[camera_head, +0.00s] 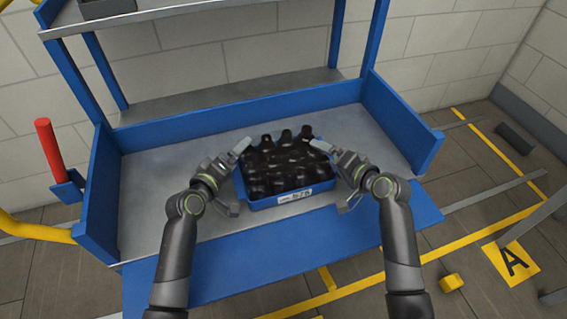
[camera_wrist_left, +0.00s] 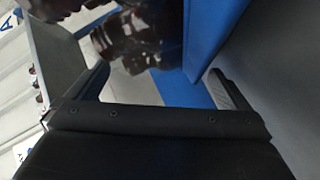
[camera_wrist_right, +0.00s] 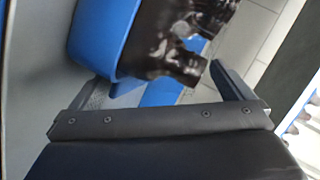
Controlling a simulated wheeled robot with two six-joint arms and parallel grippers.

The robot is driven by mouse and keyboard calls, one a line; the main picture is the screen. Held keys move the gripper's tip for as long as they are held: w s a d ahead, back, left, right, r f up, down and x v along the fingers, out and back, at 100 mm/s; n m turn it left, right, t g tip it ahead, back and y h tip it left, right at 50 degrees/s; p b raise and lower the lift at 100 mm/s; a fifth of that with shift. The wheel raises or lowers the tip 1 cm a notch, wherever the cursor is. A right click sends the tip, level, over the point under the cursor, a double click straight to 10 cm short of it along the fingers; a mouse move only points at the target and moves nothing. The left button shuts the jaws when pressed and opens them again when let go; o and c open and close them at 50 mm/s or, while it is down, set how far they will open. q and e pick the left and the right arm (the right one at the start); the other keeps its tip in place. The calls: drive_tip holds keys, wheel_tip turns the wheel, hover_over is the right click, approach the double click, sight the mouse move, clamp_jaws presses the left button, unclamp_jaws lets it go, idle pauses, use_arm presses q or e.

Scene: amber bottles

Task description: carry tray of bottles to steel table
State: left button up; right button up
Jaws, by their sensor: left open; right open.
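A blue tray (camera_head: 262,203) packed with dark amber bottles (camera_head: 285,163) sits on the grey top of a blue-edged workbench (camera_head: 160,175). A white label is on the tray's front wall. My left gripper (camera_head: 236,178) is open at the tray's left end, and my right gripper (camera_head: 330,170) is open at its right end. The left wrist view shows the tray wall (camera_wrist_left: 207,35) and dark bottles close to the open fingers. The right wrist view shows the tray's blue wall (camera_wrist_right: 98,40) and bottles near the fingers. I cannot tell whether any finger touches the tray. No steel table can be made out for certain.
The bench has blue side walls and a grey upper shelf (camera_head: 230,92) behind the tray. A red post (camera_head: 49,150) stands at the left. Yellow floor lines and a yellow "A" marker (camera_head: 512,262) lie at the right. Bare bench top shows on both sides of the tray.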

use_arm(q)
drive_tip(key=c, duration=1.8)
use_arm(e)
drive_tip(key=shift+f, duration=0.1)
drive_tip(key=c, duration=1.8)
use_arm(q)
drive_tip(key=shift+c, duration=0.9)
use_arm(e)
drive_tip(key=shift+o, duration=0.2)
use_arm(q)
drive_tip(key=shift+r, duration=0.25)
